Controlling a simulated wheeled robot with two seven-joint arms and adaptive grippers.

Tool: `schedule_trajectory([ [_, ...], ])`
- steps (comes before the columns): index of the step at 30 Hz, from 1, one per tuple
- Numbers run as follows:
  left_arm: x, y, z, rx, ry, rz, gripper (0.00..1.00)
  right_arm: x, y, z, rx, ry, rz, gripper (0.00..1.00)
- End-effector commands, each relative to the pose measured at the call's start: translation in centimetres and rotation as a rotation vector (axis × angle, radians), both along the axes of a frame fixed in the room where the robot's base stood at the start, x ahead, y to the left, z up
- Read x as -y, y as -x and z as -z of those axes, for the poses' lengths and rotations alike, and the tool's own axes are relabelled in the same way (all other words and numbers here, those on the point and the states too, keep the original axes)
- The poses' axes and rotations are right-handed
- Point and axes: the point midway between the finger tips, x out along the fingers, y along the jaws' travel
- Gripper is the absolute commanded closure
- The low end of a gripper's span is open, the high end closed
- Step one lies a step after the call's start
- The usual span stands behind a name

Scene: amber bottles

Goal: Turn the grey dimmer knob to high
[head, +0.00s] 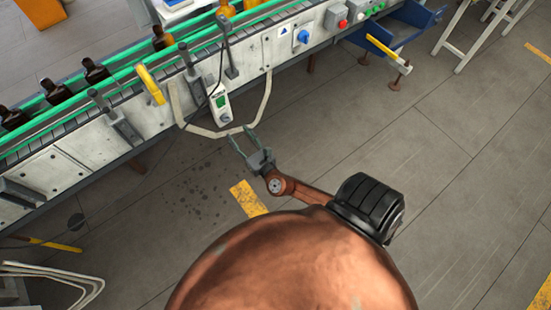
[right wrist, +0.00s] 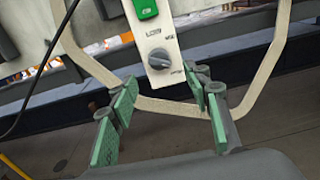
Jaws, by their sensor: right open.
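The grey dimmer knob (right wrist: 159,59) sits low on a pale control box (head: 219,98) with a green part above it. The box hangs at the conveyor's front side. Small lettering above the knob seems to read low at left; the right label is unclear. I cannot tell where the knob points. In the head view the knob (head: 225,117) is small. My right gripper (head: 241,135) is open and empty, just short of the knob. In the right wrist view its green-padded fingers (right wrist: 162,84) stand apart, below and either side of the knob. My left gripper is out of view.
A pale bent guard rail (right wrist: 165,106) loops around the box and under the knob, close to my fingers. A dark cable (right wrist: 45,75) hangs left of it. Amber bottles (head: 95,72) stand on the conveyor. A blue knob (head: 303,36) is further right. The floor in front is open.

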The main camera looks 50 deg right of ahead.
Motion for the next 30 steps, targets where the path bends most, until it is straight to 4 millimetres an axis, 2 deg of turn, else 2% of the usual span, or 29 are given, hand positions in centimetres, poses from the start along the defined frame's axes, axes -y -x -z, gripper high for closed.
schedule_trajectory([
  [14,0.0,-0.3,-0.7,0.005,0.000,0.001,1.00,3.1,1.6,8.6,-0.127,-0.325,0.105,0.56],
  [30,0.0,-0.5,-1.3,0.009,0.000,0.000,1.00,5.3,5.6,17.8,-0.236,-0.670,0.261,0.56],
])
